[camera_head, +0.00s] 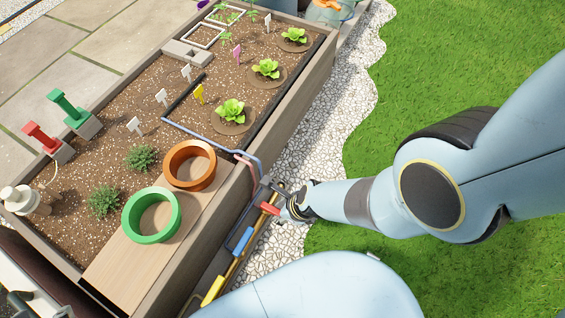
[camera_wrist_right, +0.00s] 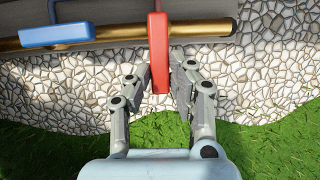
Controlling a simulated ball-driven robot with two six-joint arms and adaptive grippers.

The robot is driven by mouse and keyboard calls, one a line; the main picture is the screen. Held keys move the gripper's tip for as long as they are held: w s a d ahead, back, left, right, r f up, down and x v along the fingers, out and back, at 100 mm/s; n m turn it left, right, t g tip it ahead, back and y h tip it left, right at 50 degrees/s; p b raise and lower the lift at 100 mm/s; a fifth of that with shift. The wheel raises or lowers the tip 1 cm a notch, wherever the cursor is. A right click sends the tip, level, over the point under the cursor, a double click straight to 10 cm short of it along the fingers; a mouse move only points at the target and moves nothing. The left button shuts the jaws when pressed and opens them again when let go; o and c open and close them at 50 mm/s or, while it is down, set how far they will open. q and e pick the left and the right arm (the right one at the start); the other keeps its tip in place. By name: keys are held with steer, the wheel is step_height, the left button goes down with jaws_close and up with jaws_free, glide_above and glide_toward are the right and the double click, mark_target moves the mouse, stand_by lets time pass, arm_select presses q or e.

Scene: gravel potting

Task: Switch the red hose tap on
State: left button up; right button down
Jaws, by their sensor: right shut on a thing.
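The red hose tap handle (camera_head: 270,209) is on the brass pipe along the outer side of the planter. In the right wrist view the red handle (camera_wrist_right: 159,50) lies across the pipe (camera_wrist_right: 110,38), its free end pointing toward my wrist. My right gripper (camera_head: 290,208) is at the handle's outer end. In the wrist view my right gripper (camera_wrist_right: 160,82) has one finger on each side of that end and is shut on it. My left gripper is not in view.
A blue tap handle (camera_head: 243,241) and a yellow one (camera_head: 213,290) lie along the same pipe. The planter wall (camera_head: 293,115) rises beside the pipe. White gravel (camera_head: 318,135) and open grass (camera_head: 450,50) lie to the right.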

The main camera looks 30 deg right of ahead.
steer(key=c, duration=1.2)
jaws_free()
steer(key=shift+s+r, duration=0.25)
steer(key=shift+r, duration=0.4)
steer(key=v, duration=1)
steer(key=shift+d+r, duration=0.2)
steer(key=shift+d, duration=0.1)
steer(key=shift+s, duration=0.15)
